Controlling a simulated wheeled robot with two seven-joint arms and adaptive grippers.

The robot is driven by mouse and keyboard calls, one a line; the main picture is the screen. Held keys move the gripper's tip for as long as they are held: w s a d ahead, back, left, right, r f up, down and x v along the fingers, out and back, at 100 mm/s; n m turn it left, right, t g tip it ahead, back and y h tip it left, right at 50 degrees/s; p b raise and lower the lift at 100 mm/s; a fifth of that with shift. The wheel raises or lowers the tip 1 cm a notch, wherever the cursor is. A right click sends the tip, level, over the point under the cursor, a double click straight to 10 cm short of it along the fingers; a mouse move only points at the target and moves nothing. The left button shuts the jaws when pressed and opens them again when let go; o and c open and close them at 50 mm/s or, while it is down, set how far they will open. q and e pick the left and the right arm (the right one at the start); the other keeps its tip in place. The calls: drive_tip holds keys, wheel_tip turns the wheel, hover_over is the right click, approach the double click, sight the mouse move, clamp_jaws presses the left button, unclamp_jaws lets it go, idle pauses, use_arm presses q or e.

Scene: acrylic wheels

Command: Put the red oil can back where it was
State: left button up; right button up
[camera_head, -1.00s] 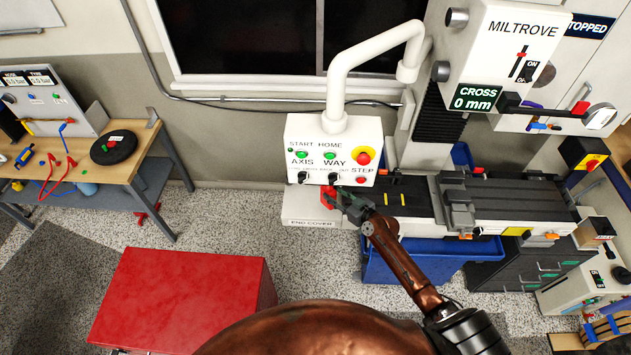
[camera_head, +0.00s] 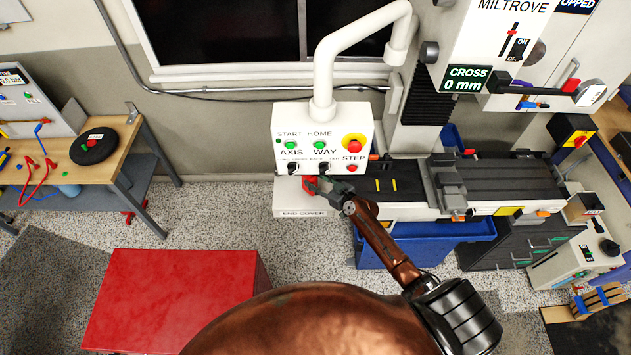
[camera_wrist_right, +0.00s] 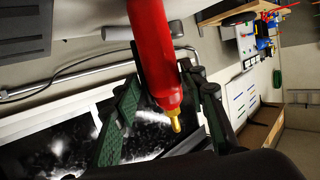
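The red oil can (camera_head: 309,184) shows as a small red patch just below the control box, over the white end cover. My right gripper (camera_head: 325,186) reaches it from the lower right and appears shut on it. In the right wrist view the red can (camera_wrist_right: 154,50) with its yellow tip (camera_wrist_right: 176,125) lies between the dark fingers of my right gripper (camera_wrist_right: 165,75). The fingers hide part of the can in the head view. I cannot tell whether the can touches the end cover. My left gripper is not in view.
The white control box (camera_head: 322,138) hangs on its arm directly above the gripper. The machine bed (camera_head: 400,187) runs to the right, above a blue bin (camera_head: 430,243). A red cabinet (camera_head: 175,295) stands at the front left. A wooden workbench (camera_head: 105,170) is at the far left.

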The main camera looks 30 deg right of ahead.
drive_tip(key=shift+o, duration=1.4)
drive_tip(key=b+v, duration=0.1)
drive_tip(key=v, duration=1.1)
